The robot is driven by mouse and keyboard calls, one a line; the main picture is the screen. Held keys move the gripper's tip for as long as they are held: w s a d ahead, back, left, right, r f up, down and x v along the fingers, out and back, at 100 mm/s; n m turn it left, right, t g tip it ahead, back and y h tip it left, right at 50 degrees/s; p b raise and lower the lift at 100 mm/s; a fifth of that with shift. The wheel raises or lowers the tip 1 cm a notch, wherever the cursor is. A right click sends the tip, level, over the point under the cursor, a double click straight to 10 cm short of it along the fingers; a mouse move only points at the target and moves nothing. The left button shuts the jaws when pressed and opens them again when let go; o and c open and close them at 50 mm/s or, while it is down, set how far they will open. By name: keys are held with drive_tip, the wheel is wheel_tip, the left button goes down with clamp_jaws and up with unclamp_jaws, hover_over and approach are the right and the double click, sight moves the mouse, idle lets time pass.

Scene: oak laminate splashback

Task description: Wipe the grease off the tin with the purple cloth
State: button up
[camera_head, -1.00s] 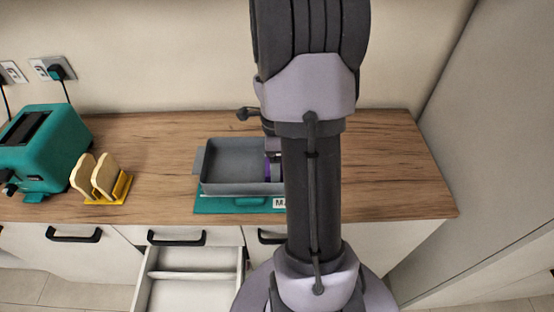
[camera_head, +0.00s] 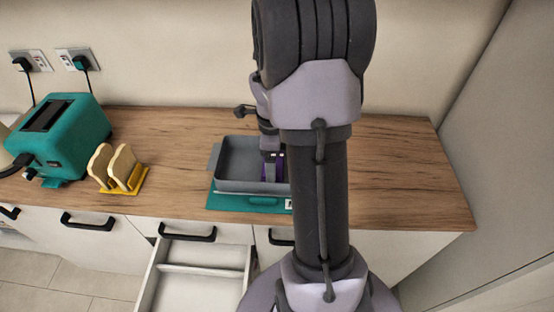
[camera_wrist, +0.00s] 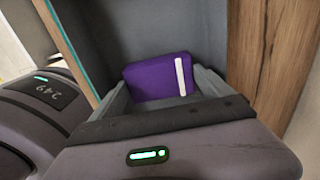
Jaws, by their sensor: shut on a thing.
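The tin (camera_head: 240,170) is a grey rectangular pan on a teal mat (camera_head: 240,202) on the wooden counter. My arm hides its right end. My gripper (camera_head: 272,170) reaches down into the right part of the tin. It is shut on the purple cloth (camera_wrist: 158,78), a small block-like pad with a white stripe. The cloth also shows as a purple patch between the fingers in the head view. The grey tin wall (camera_wrist: 150,30) stands behind it in the wrist view. No grease can be made out, and I cannot tell whether the cloth touches the tin's floor.
A teal toaster (camera_head: 58,138) stands at the left of the counter, beside a yellow rack (camera_head: 126,184) with toast slices. A drawer (camera_head: 195,285) stands open below the counter front. A wall is close on the right. The counter between rack and tin is clear.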

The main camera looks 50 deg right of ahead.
drive_tip(key=shift+w+a+f, duration=0.1)
drive_tip(key=shift+w+a, duration=0.5)
drive_tip(key=shift+w, duration=0.05)
wheel_tip(320, 180, up, 10)
drive_tip(key=p, duration=0.7)
